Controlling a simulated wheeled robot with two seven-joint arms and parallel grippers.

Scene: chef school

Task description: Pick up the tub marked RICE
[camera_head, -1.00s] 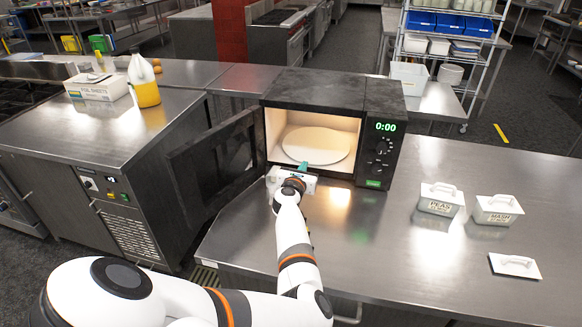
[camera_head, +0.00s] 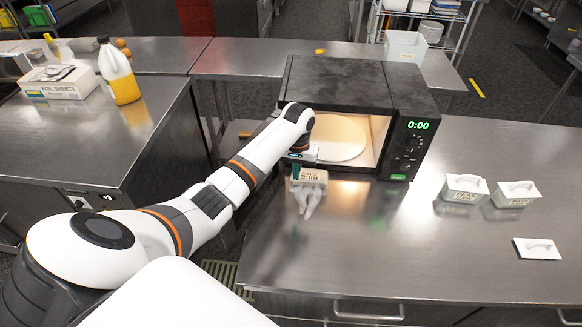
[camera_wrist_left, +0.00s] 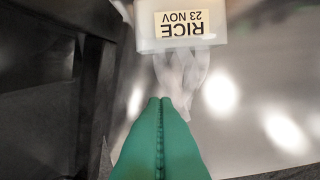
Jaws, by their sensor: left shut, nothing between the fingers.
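The tub marked RICE (camera_head: 309,179) is a small pale tub on the steel counter, just in front of the open microwave. In the left wrist view the tub (camera_wrist_left: 182,40) is at the top, its label upside down, its upper part cut off. My left gripper (camera_head: 295,172) is at the tub's left end in the head view, its green fingers partly hidden. In the wrist view its green fingers (camera_wrist_left: 160,104) are together and empty, pointing towards the tub with a gap showing in the picture. My right gripper is out of view.
The microwave (camera_head: 350,95) shows a pale plate (camera_head: 338,138) inside. Tubs marked PEAS (camera_head: 463,189) and apparently MASH (camera_head: 514,195) stand right, near a loose white lid (camera_head: 537,249). The counter's front middle is clear. A yellow bottle (camera_head: 120,75) stands at left.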

